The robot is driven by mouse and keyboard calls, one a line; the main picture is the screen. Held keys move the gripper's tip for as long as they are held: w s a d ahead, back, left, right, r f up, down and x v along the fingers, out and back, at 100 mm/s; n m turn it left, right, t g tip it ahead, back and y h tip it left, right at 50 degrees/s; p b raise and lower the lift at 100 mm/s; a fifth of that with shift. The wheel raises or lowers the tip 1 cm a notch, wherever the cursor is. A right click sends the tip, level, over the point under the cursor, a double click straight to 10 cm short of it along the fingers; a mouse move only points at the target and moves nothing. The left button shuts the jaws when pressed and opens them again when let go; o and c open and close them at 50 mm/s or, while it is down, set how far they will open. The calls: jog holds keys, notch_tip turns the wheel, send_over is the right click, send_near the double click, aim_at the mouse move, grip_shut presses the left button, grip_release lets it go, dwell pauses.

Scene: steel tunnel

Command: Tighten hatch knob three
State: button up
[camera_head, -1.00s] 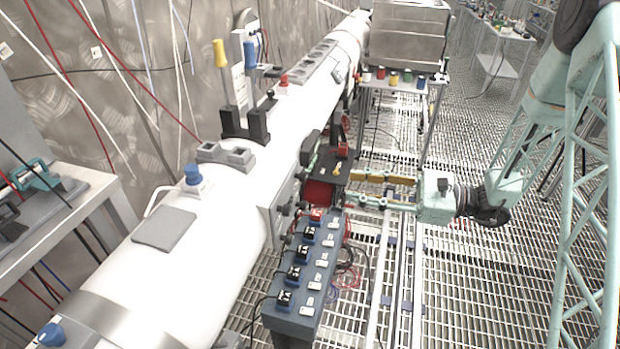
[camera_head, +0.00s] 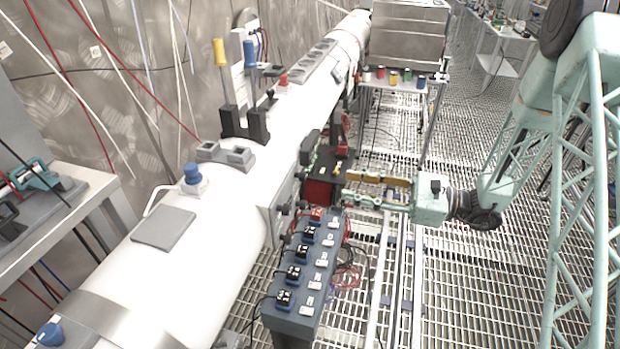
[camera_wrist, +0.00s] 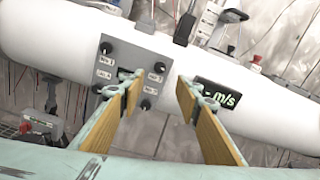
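A grey hatch panel with several black knobs is on the side of the white pipe; in the wrist view, its plate (camera_wrist: 130,62) is ahead of my gripper (camera_wrist: 158,88). Knobs show at the upper left (camera_wrist: 106,47), upper right (camera_wrist: 160,67) and lower right (camera_wrist: 145,104). The left finger covers part of the panel's lower left. Small white labels sit by the knobs, too blurred to tell which is three. My gripper is open with nothing between its yellow-padded fingers. In the head view, my gripper (camera_head: 346,188) points left toward the pipe.
The white pipe (camera_head: 205,235) runs along the left. A blue switch box (camera_head: 302,285) with cables stands below my gripper. A black and red device (camera_head: 325,180) is close to the fingertips. A dark display (camera_wrist: 217,95) is beside the right finger.

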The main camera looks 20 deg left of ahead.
aim_at(306, 177)
jog(key=shift+a+b, duration=0.55)
jog(key=shift+a, duration=5.7)
jog(key=c, duration=0.9)
